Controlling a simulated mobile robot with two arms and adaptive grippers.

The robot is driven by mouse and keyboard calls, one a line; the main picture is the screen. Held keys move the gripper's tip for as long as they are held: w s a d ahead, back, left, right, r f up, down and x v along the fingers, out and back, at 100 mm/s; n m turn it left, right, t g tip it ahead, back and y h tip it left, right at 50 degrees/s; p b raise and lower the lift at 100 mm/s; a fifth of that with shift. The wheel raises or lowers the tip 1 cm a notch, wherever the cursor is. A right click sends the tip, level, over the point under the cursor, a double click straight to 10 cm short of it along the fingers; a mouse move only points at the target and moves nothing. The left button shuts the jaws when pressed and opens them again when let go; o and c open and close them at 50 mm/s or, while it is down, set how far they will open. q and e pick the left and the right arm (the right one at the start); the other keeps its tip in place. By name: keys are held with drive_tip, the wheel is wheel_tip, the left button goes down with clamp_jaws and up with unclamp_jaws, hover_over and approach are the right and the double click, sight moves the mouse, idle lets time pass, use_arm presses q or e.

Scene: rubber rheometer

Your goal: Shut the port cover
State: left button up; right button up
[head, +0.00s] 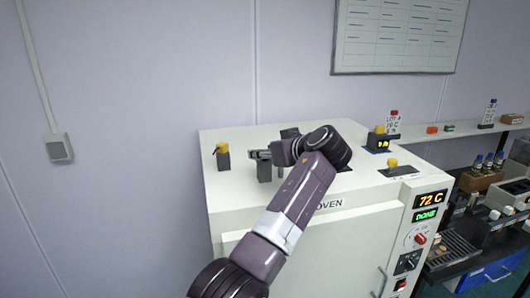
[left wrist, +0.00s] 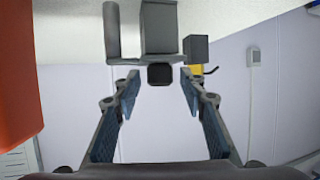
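A grey port fitting (head: 264,173) stands on the white oven's top (head: 230,190). In the left wrist view, which looks upside down, it is a grey block (left wrist: 159,30) with a dark square-ended knob (left wrist: 160,74) and a grey cylinder beside it. My left gripper (left wrist: 159,78) is open, with the knob between its fingertips and a visible gap on both sides. In the head view this gripper (head: 262,154) is at the fitting, its fingers partly hidden. I take this fitting as the port cover's; how far the cover is open cannot be told. My right gripper is out of view.
A yellow-topped grey post (head: 222,157) stands left of the fitting. Yellow-knobbed parts (head: 392,163) and a red-capped bottle (head: 394,124) are to the right. An unidentified orange-red thing (left wrist: 18,75) fills the left wrist view's left edge.

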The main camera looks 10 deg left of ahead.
use_arm(q)
wheel_tip(320, 180, up, 10)
drive_tip(key=shift+d+f, duration=0.1)
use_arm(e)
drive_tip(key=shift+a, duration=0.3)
